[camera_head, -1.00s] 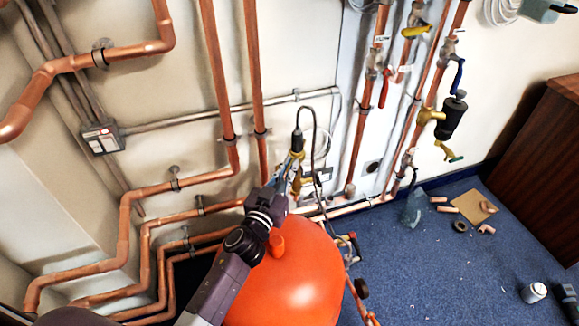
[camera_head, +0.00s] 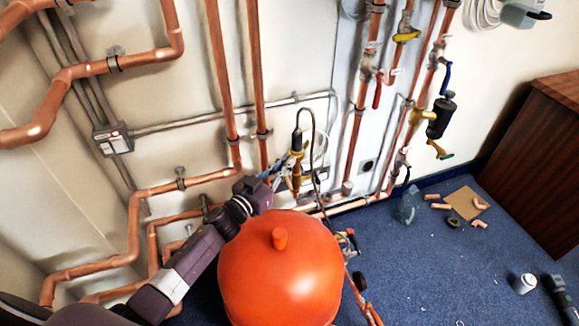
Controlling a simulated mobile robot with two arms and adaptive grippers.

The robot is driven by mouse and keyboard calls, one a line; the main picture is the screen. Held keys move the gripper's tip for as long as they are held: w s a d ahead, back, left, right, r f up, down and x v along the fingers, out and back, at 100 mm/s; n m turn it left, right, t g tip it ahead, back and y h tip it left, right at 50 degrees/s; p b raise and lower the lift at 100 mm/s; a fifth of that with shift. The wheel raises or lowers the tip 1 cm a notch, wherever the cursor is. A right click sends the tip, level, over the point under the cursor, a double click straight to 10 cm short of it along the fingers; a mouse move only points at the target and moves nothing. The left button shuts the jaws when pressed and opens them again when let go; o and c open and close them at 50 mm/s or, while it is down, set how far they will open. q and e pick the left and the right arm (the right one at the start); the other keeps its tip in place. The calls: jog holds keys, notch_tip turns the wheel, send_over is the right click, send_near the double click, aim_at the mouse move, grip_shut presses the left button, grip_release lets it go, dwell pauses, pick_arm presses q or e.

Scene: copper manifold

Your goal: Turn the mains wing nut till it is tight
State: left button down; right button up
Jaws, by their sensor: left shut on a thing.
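My left arm comes in from the lower left, behind the orange tank. My right gripper is not in view.
The large orange tank (camera_head: 282,270) stands in front of the fitting, close to my arm. Copper pipes (camera_head: 255,70) run up the wall. Valves with yellow, red and blue handles are at the upper right. Pipe offcuts and a cardboard piece (camera_head: 467,203) lie on the blue carpet (camera_head: 420,275).

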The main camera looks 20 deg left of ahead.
pick_arm(q)
jog(key=shift+d+f, duration=0.1)
jog(key=c, duration=2.1)
grip_release()
jog(key=v, duration=1.2)
